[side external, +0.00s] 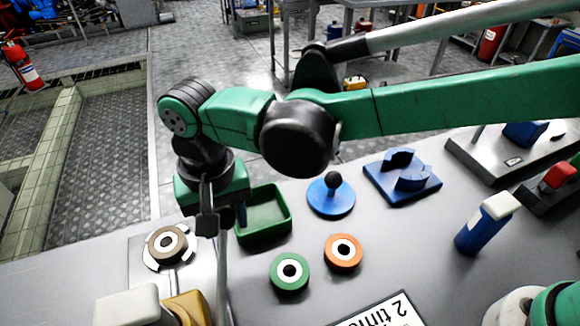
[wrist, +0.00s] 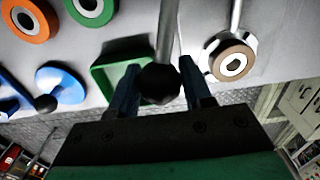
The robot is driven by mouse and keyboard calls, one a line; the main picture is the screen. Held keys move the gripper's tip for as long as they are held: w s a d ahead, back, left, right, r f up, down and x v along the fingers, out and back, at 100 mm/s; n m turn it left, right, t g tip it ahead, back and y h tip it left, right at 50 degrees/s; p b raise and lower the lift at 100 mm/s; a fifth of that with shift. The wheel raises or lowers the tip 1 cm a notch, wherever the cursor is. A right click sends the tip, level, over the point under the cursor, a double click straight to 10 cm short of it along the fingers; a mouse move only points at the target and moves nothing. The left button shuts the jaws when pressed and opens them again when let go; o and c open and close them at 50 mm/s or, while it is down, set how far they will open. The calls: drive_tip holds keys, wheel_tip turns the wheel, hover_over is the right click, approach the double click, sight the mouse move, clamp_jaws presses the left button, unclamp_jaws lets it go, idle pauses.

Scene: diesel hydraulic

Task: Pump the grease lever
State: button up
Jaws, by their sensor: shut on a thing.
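The grease lever is a thin grey metal rod (side external: 222,280) with a dark knob at its end. In the side external view it rises from the bottom edge to my gripper (side external: 214,222), which hides its top. In the wrist view the rod (wrist: 168,30) comes down from the top edge to the black knob (wrist: 160,83). The knob sits between the two blue fingers of my gripper (wrist: 161,88), which is shut on it. The lever's base is out of view in both pictures.
A green tray (side external: 287,222) stands just right of my gripper. A brown ring (side external: 166,244) is at left. Green (side external: 290,288) and orange (side external: 344,268) rings lie nearby. A blue disc with a black knob (side external: 330,207) is behind. A yellow part (side external: 190,308) is in front.

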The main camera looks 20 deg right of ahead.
drive_tip(key=shift+s+r, duration=0.25)
drive_tip(key=shift+r, duration=0.25)
drive_tip(key=shift+s+r, duration=0.2)
drive_tip(key=shift+r, duration=0.25)
drive_tip(key=shift+s+r, duration=0.65)
drive_tip(key=shift+r, duration=0.3)
